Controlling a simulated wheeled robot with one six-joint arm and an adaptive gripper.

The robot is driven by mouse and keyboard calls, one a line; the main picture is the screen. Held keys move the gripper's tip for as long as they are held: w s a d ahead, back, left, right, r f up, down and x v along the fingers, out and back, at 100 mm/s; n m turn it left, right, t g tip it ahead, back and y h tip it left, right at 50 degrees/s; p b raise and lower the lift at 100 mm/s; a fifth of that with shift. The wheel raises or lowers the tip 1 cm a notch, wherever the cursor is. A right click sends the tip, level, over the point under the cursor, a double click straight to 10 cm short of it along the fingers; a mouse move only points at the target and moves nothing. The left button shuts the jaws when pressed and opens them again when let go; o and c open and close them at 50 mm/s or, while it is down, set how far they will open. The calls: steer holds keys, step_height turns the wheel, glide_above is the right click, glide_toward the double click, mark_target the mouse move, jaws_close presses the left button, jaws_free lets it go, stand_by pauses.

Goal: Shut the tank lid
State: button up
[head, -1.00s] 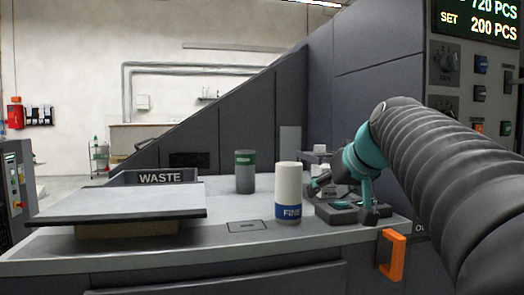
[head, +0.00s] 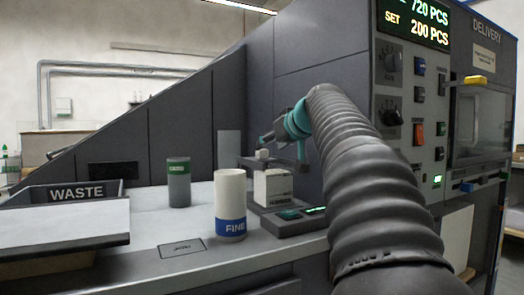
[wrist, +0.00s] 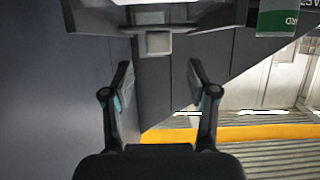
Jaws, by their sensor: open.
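My gripper (head: 268,137) is at the back right of the counter, above a white box (head: 273,188), and partly hidden by its own arm. In the wrist view its two fingers (wrist: 160,72) are spread, with nothing between them. A small light-grey block (wrist: 158,42) shows just beyond the fingertips under a dark flat part (wrist: 185,28); it seems to be the pale block (head: 262,154) by my gripper in the head view. I cannot tell for sure which part is the tank lid.
A white FINE canister (head: 230,205) and a grey-green canister (head: 179,182) stand on the counter. The WASTE tray (head: 75,192) is at left, a switch panel (head: 415,120) at right.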

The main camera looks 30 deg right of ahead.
mark_target(262, 150)
steer(key=shift+x, duration=3.15)
